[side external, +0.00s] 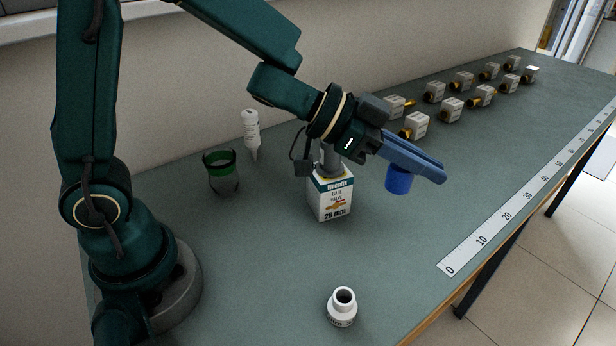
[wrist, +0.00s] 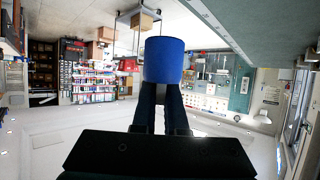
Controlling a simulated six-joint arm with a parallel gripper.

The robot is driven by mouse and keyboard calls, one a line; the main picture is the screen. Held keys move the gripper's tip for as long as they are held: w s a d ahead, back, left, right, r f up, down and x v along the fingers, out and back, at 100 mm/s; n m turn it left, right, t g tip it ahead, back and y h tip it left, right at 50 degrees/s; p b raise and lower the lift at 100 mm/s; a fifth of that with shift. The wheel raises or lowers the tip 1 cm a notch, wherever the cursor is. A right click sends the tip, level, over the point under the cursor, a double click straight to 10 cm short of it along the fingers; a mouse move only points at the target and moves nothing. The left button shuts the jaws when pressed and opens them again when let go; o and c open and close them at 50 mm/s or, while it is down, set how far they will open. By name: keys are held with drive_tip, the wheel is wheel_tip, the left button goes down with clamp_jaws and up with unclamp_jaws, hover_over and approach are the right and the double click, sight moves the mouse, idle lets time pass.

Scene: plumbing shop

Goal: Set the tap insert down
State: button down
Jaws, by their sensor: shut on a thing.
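The tap insert, a blue cylinder (side external: 398,180), shows just under my gripper's blue fingers in the side view. My gripper (side external: 428,170) is shut on it and points right and slightly down, above the grey-green bench. In the wrist view the blue cylinder (wrist: 164,60) sits at the ends of the two dark fingers (wrist: 160,100). The fingers hide part of the insert in the side view. A gap shows between the insert and the bench, but its exact height cannot be told.
A ball valve box (side external: 331,200) stands below my wrist. A white bottle (side external: 342,307) stands at the front, a green-banded cup (side external: 221,172) and white tube (side external: 251,132) to the left. Several small boxes (side external: 415,125) line the back right. A ruler strip (side external: 510,212) runs along the edge; bench before it is clear.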

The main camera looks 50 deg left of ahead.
wheel_tip(320, 180, down, 15)
drive_tip(key=shift+r, duration=0.1)
idle(0.8)
drive_tip(key=c, duration=1)
unclamp_jaws()
drive_tip(key=shift+o, duration=0.2)
drive_tip(key=shift+a, duration=0.1)
drive_tip(key=v, duration=1)
drive_tip(key=shift+s+a, duration=0.1)
drive_tip(key=shift+v, duration=0.8)
drive_tip(key=shift+s, duration=0.1)
